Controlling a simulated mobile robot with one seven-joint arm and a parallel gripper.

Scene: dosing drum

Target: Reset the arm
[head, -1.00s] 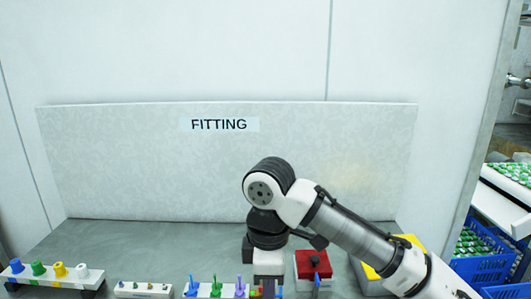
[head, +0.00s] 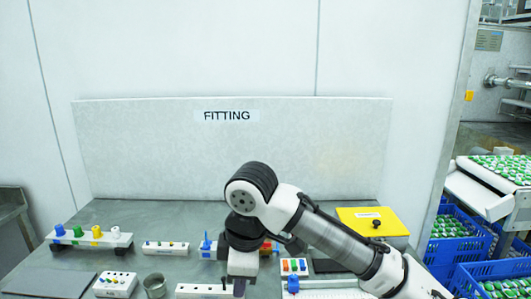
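My arm reaches in from the lower right of the head view, with its wrist bent down over the grey worktable (head: 130,213). My gripper (head: 239,289) points down at the bottom middle, above or near a white labelled bar (head: 196,291). Its fingers are small, dark and partly cut off by the frame, so I cannot tell whether they are open or shut. Nothing is clearly seen held in it.
A white rack with coloured knobs (head: 92,238) stands at the left. A metal cup (head: 154,285), a white block with coloured dots (head: 115,284) and a small peg holder (head: 294,266) are nearby. Blue crates (head: 455,246) stand beyond the table.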

